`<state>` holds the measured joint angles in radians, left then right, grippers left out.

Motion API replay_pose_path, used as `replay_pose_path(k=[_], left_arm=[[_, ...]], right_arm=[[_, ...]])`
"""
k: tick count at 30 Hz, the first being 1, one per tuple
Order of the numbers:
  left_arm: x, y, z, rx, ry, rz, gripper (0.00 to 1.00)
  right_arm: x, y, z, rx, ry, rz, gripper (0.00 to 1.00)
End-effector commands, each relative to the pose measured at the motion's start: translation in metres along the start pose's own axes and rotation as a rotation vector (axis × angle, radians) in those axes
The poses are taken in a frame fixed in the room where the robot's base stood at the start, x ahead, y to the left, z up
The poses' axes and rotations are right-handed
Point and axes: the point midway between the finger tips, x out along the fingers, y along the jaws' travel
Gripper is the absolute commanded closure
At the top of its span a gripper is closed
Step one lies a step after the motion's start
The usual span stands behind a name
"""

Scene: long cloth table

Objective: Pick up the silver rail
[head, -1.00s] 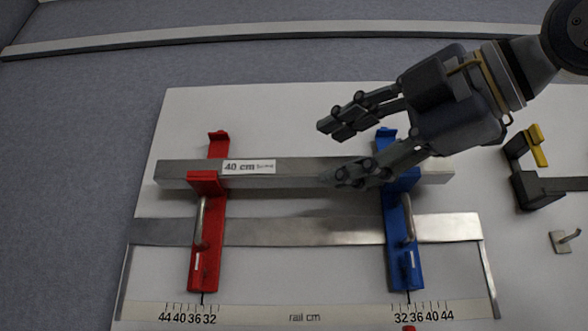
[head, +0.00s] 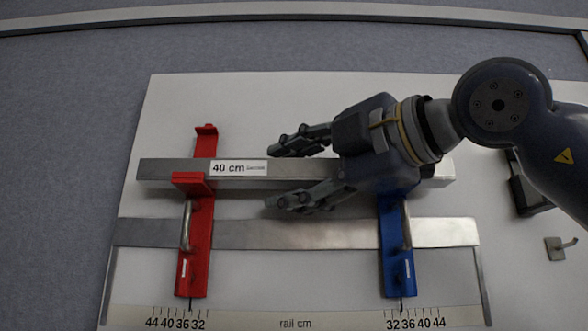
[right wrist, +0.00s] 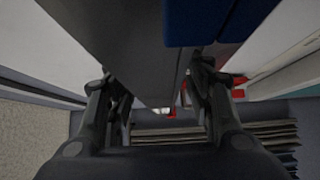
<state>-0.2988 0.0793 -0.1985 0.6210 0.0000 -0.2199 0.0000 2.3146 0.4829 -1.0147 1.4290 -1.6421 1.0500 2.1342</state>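The silver rail (head: 240,184), a square metal bar with a "40 cm" label, lies across a red holder (head: 195,245) and a blue holder (head: 396,262). My right gripper (head: 277,177) is open over the rail, between the two holders, with one finger on its far side and one on its near side. In the right wrist view the rail (right wrist: 130,50) runs between the spread fingers (right wrist: 157,100), beside part of the blue holder (right wrist: 210,20). The gripper hides part of the rail and the blue holder's upper part. My left gripper is not in view.
A flat metal crossbar (head: 300,234) passes through both holders, nearer than the rail. A printed "rail cm" scale (head: 255,322) lies in front. A small hook piece (head: 558,247) and a dark fixture (head: 527,190) are at the right. The white board behind the rail is clear.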

Motion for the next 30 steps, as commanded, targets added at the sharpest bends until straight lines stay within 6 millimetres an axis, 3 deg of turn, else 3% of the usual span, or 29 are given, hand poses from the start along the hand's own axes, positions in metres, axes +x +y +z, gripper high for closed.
replay_pose_path(k=[1,6,20,30], left_arm=[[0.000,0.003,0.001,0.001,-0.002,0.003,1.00],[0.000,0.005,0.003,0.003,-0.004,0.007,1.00],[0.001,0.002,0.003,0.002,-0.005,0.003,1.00],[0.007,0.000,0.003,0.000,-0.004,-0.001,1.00]], right_arm=[[0.000,0.000,0.000,0.000,0.000,0.001,0.63],[-0.001,0.000,0.000,0.000,0.000,0.001,1.00],[-0.001,0.004,0.000,0.000,-0.001,0.003,1.00],[-0.001,0.029,-0.001,0.000,0.001,0.004,1.00]])
